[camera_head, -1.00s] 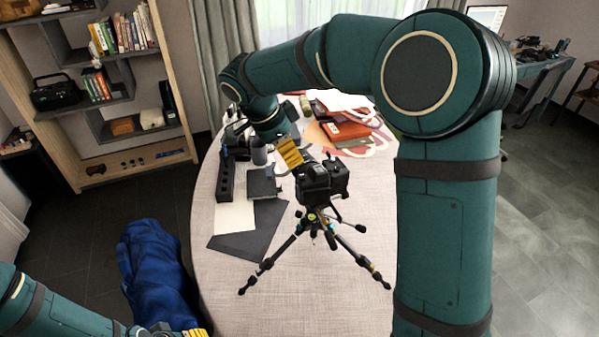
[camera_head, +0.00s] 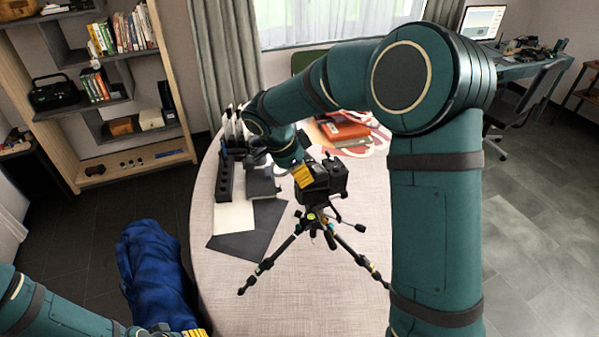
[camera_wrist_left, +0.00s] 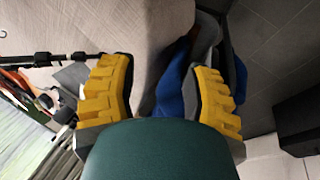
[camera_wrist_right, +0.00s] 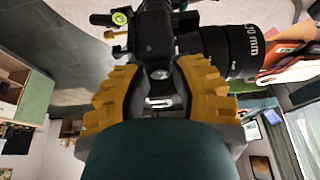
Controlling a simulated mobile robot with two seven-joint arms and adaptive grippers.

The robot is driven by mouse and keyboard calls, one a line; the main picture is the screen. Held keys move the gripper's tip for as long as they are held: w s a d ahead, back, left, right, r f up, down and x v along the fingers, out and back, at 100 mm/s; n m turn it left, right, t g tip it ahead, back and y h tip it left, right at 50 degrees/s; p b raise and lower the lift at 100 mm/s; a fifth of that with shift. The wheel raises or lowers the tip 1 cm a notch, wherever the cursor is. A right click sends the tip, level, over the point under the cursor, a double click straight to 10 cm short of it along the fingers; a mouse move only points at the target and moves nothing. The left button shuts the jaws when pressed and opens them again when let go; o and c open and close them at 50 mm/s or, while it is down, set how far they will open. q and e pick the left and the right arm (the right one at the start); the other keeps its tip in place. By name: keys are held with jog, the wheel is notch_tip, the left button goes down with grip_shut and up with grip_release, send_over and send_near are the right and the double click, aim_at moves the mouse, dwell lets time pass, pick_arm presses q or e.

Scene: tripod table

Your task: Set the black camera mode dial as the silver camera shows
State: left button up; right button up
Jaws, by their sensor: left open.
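The black camera (camera_head: 325,182) stands on a tripod (camera_head: 318,225) on the round table. My right gripper (camera_head: 304,178) is at the camera's left upper side in the head view. In the right wrist view its yellow fingers (camera_wrist_right: 158,95) are apart, with the black camera body (camera_wrist_right: 153,35) ahead of and between them. The lens (camera_wrist_right: 228,50) points right there. I cannot tell whether the fingers touch it. The mode dial cannot be made out. I cannot make out a silver camera. My left gripper (camera_wrist_left: 165,95) is open and empty, low at the left beside the table.
A black slotted holder (camera_head: 225,180), a dark box (camera_head: 262,183), a white sheet (camera_head: 234,217) and a dark sheet (camera_head: 245,242) lie left of the tripod. An orange-red item (camera_head: 343,130) lies behind. Blue cloth (camera_head: 155,275) is left of the table. The front table area is clear.

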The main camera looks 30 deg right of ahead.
grip_shut()
jog(key=shift+f+n+b, duration=0.15)
jog(key=shift+n+b, duration=0.25)
jog(key=shift+b, duration=0.3)
jog(key=shift+s+n+t, duration=0.1)
jog(key=shift+n+t, duration=0.2)
jog(key=shift+d, duration=0.1)
